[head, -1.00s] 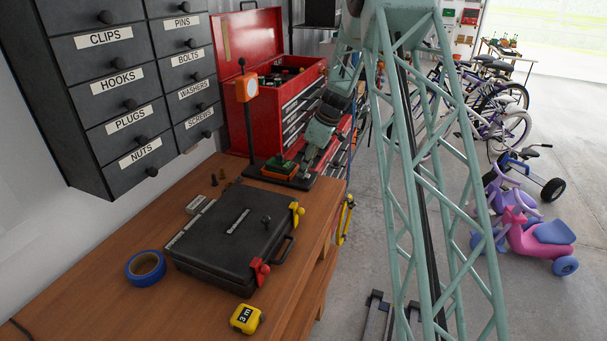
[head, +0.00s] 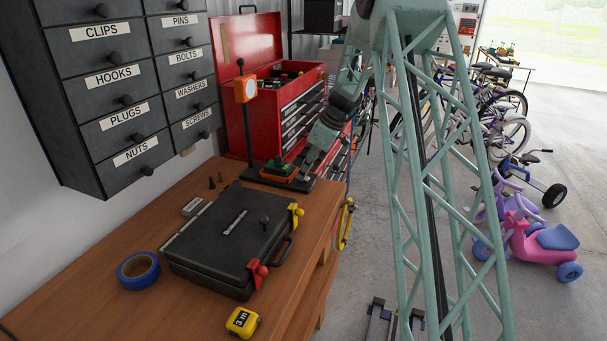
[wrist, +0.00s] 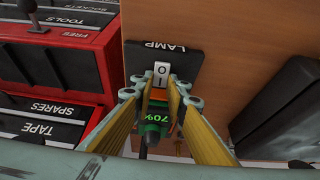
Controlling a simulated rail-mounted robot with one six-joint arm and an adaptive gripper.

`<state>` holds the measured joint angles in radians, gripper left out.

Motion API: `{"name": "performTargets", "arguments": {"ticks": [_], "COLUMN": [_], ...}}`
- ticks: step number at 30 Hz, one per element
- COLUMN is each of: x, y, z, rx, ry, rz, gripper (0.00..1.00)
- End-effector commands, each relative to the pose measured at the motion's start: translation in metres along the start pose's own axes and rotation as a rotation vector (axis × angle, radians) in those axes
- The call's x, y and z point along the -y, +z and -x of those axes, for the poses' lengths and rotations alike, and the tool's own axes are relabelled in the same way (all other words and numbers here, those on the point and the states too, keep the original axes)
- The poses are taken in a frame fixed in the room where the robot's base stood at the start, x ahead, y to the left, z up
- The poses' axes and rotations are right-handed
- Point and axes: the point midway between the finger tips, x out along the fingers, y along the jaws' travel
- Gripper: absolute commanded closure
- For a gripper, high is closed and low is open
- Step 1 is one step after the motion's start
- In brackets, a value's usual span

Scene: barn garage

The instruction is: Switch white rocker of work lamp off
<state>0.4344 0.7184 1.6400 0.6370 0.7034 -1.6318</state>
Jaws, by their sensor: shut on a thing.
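The work lamp (head: 245,90) has an orange head on a dark post, standing on the bench by the red tool chest. In the wrist view its black LAMP plate (wrist: 188,57) carries a white rocker (wrist: 161,71) marked O and I. My gripper (wrist: 162,84) points at the rocker, its fingertips close to the rocker's lower end; I cannot tell whether they touch. In the head view my gripper (head: 297,174) is low over the lamp base and partly hidden.
A black case (head: 230,240), blue tape (head: 138,270) and a yellow tape measure (head: 242,321) lie on the bench. The red tool chest (head: 222,60) stands close behind the lamp. Dark drawers (head: 120,110) hang at the left.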

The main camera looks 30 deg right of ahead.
Motion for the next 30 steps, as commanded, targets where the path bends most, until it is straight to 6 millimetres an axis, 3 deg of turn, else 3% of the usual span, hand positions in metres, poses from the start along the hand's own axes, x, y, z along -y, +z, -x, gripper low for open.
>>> {"name": "performTargets", "arguments": {"ticks": [2, 3, 8, 20, 30], "x": [0.002, 0.002, 0.001, 0.0, -0.001], "y": [0.001, 0.001, 0.001, 0.0, 0.0], "z": [-0.001, -0.001, -0.001, 0.002, 0.027], "rx": [0.002, 0.002, 0.001, 0.0, 0.0], "ry": [-0.003, -0.003, -0.002, 0.0, 0.001], "rz": [0.0, 0.0, 0.0, 0.0, 0.0], "gripper": [0.97, 0.86, 0.73, 0.73, 0.73]}}
